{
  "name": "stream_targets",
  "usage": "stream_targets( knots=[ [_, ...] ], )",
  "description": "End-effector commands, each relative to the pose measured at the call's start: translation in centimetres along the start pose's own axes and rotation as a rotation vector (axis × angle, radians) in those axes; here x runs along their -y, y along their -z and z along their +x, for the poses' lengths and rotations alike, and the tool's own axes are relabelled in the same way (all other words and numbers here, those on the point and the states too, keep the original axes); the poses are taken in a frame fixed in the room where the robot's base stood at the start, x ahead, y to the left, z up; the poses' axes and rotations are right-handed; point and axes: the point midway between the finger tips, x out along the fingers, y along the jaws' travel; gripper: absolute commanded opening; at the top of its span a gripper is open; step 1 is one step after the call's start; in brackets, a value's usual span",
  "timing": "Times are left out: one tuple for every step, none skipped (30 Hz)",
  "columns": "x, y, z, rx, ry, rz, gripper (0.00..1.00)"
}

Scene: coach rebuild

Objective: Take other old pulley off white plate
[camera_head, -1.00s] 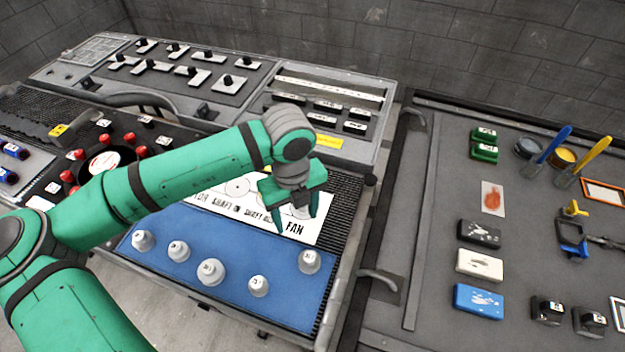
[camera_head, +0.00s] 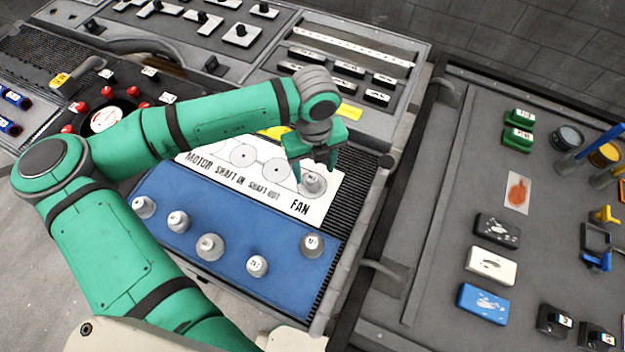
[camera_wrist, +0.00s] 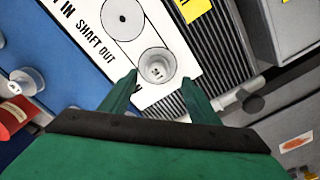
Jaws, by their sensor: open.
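The white plate (camera_head: 210,169) carries printed circles and the words MOTOR, SHAFT IN, SHAFT OUT and FAN. One grey pulley (camera_head: 313,184) stands at its right end, above the word FAN. In the wrist view the same pulley (camera_wrist: 157,66) lies just beyond and between the fingertips, apart from them. My gripper (camera_head: 316,178) is open and empty, pointing down at the pulley. It also shows in the wrist view (camera_wrist: 160,88), with both green fingers spread. Part of the plate is hidden behind my gripper.
A blue mat (camera_head: 185,248) in front of the plate holds several grey pulleys, one (camera_head: 312,244) near its right end. A ribbed black strip and a rail (camera_head: 372,190) border the right side. A grey bench (camera_head: 415,270) with blocks and tools stands at right.

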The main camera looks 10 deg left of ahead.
Motion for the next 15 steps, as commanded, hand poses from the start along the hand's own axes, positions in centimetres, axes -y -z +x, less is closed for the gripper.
stream_targets(
  knots=[
    [-0.1,0.0,0.3,-0.001,0.000,-0.002,0.56],
    [-0.1,0.0,0.5,-0.001,0.000,-0.002,0.56],
    [-0.2,0.0,0.9,-0.001,0.000,-0.003,0.56],
    [-0.4,0.0,1.3,-0.001,-0.001,-0.003,0.56],
    [-0.5,-0.1,1.8,0.000,-0.001,-0.003,0.56],
    [-0.5,0.0,2.4,-0.001,-0.001,-0.004,0.56],
    [-0.6,0.0,2.8,-0.001,-0.001,-0.004,0.56],
    [-0.7,0.0,3.2,-0.001,-0.001,-0.004,0.56],
    [-0.6,0.0,3.8,-0.001,0.000,-0.003,0.56],
    [-0.6,0.0,4.1,-0.001,0.000,-0.003,0.56],
    [-0.6,0.0,4.4,-0.001,0.000,-0.004,0.56],
    [-0.6,0.0,4.7,-0.001,-0.001,-0.003,0.56],
    [-0.6,0.0,4.9,0.000,-0.001,-0.003,0.56],
    [-0.6,0.0,5.0,0.000,-0.001,-0.003,0.56],
    [-0.6,-0.1,5.2,0.001,0.000,-0.003,0.56]
  ],
)
